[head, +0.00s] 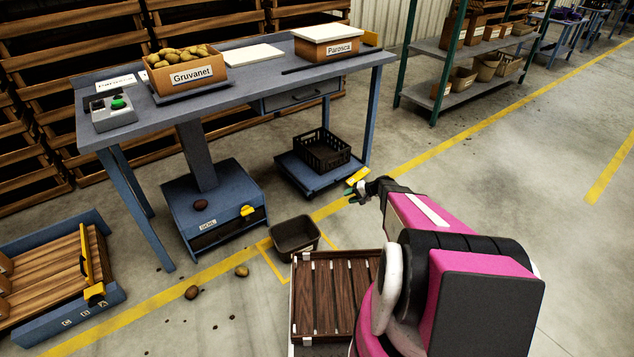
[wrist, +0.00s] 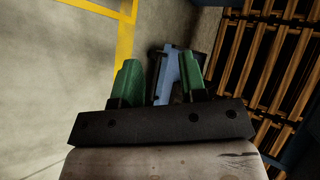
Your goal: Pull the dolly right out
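The dolly (head: 298,176) is a low blue platform under the right end of the blue workbench, with a black crate (head: 322,151) on it. A yellow piece (head: 357,177), seemingly its handle, shows near its right front corner, just outside the bench leg. My gripper (head: 353,195) is close in front of this yellow piece, apparently not holding it. In the wrist view my gripper (wrist: 160,70) has its green fingers apart with nothing held. A blue part lies beyond the fingers; I cannot tell whether it is dolly or bench.
The workbench (head: 230,85) carries a potato box (head: 186,75). A blue box unit (head: 213,212) and a dark bin (head: 295,236) stand left of the dolly. A wooden slatted platform (head: 335,290) is near me. Potatoes lie on the floor; the right-hand floor is clear.

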